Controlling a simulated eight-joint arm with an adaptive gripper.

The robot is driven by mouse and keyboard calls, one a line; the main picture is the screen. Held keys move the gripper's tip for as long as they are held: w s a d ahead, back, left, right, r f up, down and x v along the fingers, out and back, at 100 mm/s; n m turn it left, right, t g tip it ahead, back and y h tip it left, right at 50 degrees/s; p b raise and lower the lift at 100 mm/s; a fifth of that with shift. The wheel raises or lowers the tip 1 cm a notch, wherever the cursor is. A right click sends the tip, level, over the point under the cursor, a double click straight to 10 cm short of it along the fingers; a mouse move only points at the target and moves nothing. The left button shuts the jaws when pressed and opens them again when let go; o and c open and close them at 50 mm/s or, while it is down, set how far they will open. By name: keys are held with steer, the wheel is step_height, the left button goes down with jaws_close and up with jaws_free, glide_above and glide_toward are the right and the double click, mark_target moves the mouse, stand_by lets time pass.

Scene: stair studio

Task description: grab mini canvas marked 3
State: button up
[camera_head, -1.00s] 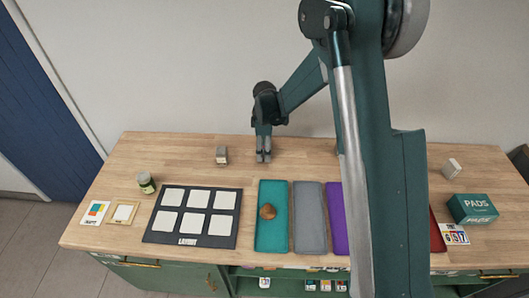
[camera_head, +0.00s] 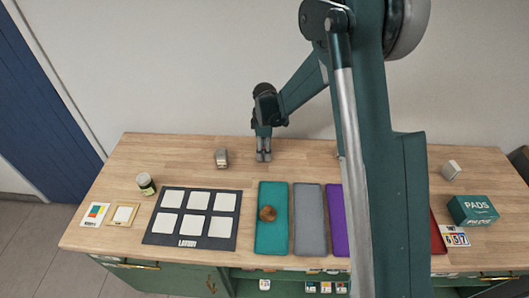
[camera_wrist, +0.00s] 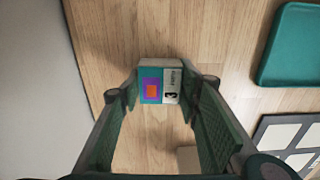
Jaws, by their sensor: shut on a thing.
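A small block-like canvas marked 3 (camera_wrist: 152,95) shows in the wrist view, with a purple and orange square on teal and a pale strip bearing the 3. My gripper (camera_wrist: 161,98) is shut on it, one pad along each side. In the head view my gripper (camera_head: 264,156) points down at the back of the table, and the canvas is hidden there by the fingers. I cannot tell whether the canvas still touches the wood.
A small grey block (camera_head: 221,158) stands left of my gripper. In front are a dark layout board (camera_head: 151,238), a teal tray (camera_head: 272,245), a grey tray (camera_head: 311,220) and a purple tray (camera_head: 336,220). A jar (camera_head: 146,184) stands left; a PADS box (camera_head: 473,209) stands right.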

steer(key=shift+r+p, duration=0.3)
steer(key=shift+r, duration=4.65)
